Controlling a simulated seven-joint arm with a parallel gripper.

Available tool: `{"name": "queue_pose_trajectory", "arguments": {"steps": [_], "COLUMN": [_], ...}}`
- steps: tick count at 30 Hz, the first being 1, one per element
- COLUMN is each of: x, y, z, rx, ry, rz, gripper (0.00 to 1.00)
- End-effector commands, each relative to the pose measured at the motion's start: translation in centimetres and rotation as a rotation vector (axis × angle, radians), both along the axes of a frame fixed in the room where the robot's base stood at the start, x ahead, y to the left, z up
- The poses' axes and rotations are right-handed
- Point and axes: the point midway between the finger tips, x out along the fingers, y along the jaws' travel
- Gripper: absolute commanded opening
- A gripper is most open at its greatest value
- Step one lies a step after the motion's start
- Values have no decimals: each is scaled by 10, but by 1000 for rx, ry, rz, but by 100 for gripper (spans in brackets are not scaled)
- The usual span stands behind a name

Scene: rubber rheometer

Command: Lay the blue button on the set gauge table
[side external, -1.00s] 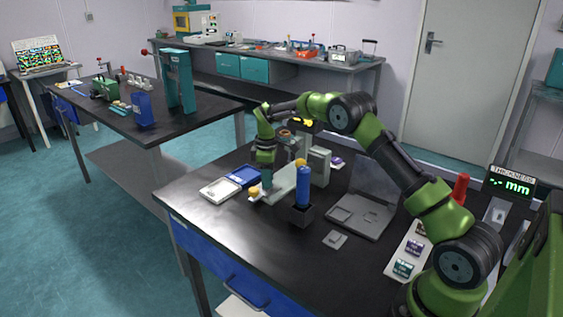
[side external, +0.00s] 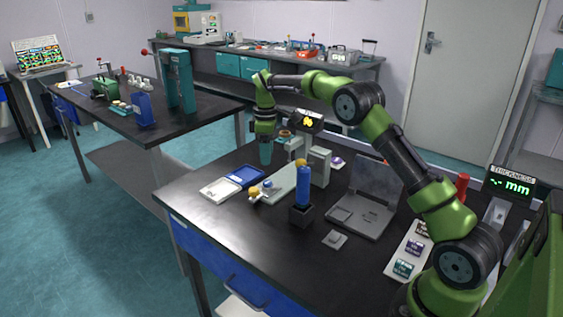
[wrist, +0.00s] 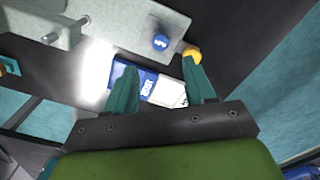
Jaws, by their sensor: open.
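The blue button (wrist: 160,42), a small disc with a white mark on top, lies flat at the near end of a pale grey-green gauge base (wrist: 120,30). It also shows in the side view (side external: 267,184), beside a yellow ball (side external: 254,192) at the base's end. A post with a dark display (side external: 306,119) showing yellow marks stands at the base's far end. My gripper (side external: 265,156) hangs fingers down above the base, clear of the button. In the wrist view its teal fingers (wrist: 162,82) are apart with nothing held between them.
A blue and white tray (side external: 219,189) lies left of the base. A grey plate device (side external: 362,217) is to the right. The bench's front left is clear.

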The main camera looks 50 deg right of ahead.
Motion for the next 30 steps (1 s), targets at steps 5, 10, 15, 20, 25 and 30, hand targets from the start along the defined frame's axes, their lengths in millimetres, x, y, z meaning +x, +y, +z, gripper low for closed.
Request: {"name": "queue_pose_trajectory", "arguments": {"steps": [5, 10, 15, 20, 25, 30], "x": [0, -4, -29, -78, -143, -213], "y": [0, 5, 33, 70, 108, 140], "z": [25, 44, 93, 139, 166, 167], "rx": [-1, 1, 18, 66, 144, 248], "ry": [-1, -16, -97, -202, -307, -397], "rz": [1, -17, -120, -271, -438, -610], "gripper": [54, 54, 54, 54, 54, 54]}}
